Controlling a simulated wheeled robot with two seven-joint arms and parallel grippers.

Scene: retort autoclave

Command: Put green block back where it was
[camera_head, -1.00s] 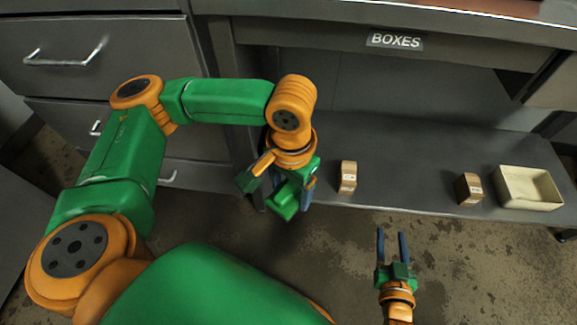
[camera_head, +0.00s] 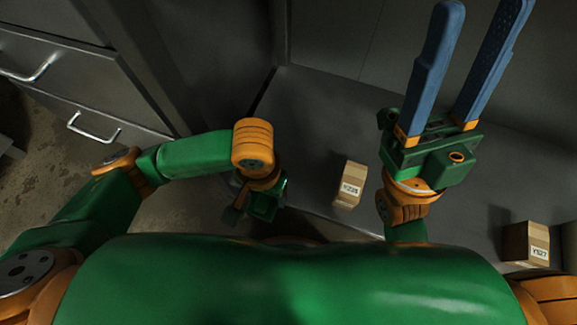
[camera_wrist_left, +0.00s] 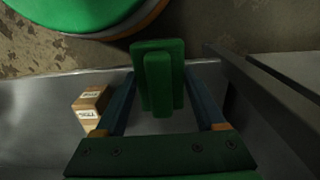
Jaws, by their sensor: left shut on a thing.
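The green block (camera_wrist_left: 160,78) is between the blue fingers of my left gripper (camera_wrist_left: 158,90) in the left wrist view. It has a raised narrow part on its near face. In the head view my left gripper (camera_head: 258,205) is small and dark, left of the nearer box, and partly hidden by its own wrist. The green block (camera_head: 266,202) shows there as a dark green shape at the fingers. My right gripper (camera_head: 481,35) is large in the head view, its two blue fingers wide apart with nothing between them.
A brown labelled box (camera_head: 350,185) stands on the grey shelf (camera_head: 320,120) between my grippers. Another box (camera_head: 527,243), labelled Y527, stands at right. Drawers with metal handles (camera_head: 95,128) are at left. Shelf surface behind the nearer box is bare.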

